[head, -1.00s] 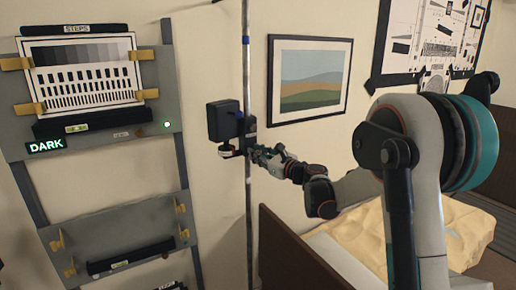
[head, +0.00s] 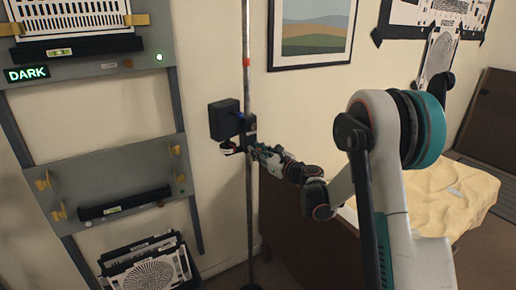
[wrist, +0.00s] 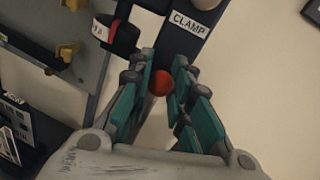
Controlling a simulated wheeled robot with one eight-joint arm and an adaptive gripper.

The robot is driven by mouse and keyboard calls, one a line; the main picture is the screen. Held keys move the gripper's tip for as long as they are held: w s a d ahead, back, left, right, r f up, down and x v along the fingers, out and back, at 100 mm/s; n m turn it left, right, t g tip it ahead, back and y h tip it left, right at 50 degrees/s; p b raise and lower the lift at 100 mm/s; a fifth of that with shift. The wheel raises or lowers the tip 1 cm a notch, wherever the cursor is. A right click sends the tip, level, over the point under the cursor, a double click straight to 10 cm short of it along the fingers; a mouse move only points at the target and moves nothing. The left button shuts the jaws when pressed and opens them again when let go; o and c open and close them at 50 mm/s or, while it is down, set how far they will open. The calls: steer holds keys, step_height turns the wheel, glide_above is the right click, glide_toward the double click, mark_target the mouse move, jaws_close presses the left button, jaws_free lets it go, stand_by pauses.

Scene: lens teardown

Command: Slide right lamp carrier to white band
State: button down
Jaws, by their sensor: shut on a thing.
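The lamp carrier is a dark box (head: 225,119) with a black clamp block (head: 251,130), mounted on a thin vertical pole (head: 248,200). My gripper (head: 262,152) is at the lower right of the clamp block. In the wrist view, the block (wrist: 197,22) bears a CLAMP label, and my gripper (wrist: 158,95) is shut on a red-orange knob (wrist: 160,83) below it. A red band (head: 246,62) shows on the pole above the carrier. I cannot make out a white band on the pole.
A grey rack (head: 110,165) with a lit DARK sign (head: 27,73) stands left of the pole. Patterned charts (head: 150,268) lean low at left. A framed picture (head: 312,30) hangs right of the pole. A bed-like surface with tan cloth (head: 440,195) lies at right.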

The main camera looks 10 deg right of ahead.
steer(key=shift+f, duration=0.55)
steer(key=c, duration=1.4)
jaws_free()
steer(key=shift+s+d, duration=0.1)
steer(key=v, duration=1.1)
steer(key=shift+s+d, duration=0.15)
steer(key=shift+s, duration=0.2)
